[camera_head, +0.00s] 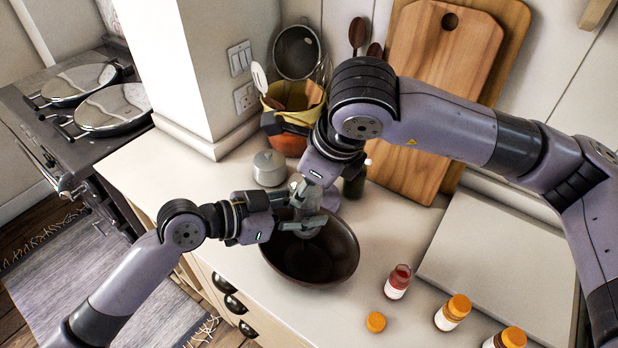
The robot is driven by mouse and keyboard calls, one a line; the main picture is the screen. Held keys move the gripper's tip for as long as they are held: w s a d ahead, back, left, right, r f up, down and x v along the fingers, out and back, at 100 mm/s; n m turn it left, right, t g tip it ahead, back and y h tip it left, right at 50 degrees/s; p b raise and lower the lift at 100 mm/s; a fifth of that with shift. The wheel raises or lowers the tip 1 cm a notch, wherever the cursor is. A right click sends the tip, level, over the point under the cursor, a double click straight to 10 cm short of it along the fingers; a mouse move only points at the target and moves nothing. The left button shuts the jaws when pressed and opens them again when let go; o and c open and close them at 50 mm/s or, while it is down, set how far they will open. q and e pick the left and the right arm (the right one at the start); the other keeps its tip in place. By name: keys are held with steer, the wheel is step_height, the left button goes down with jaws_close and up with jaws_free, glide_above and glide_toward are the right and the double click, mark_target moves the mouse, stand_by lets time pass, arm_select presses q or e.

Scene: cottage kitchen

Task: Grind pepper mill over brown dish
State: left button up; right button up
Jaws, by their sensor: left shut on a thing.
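The brown dish (336,258) is a dark round bowl on the counter near its front edge. My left gripper (308,220) comes in from the left and is shut on the pepper mill (311,231), a greyish, partly see-through piece held over the dish. The fingers hide much of the mill. My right gripper (303,192) reaches down from above, close to the upper part of the mill. Its fingers overlap the left ones in the picture, so I cannot tell whether they are open or shut.
An open red-topped jar (397,282), an orange lid (376,322) and orange-capped jars (453,312) stand right of the dish. A grey lidded pot (269,168), a dark bottle (355,183) and a utensil crock (290,120) stand behind. A pale board (500,265) lies at right.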

steer(key=o, duration=1.2)
steer(key=shift+r, duration=0.1)
steer(key=v, duration=1.2)
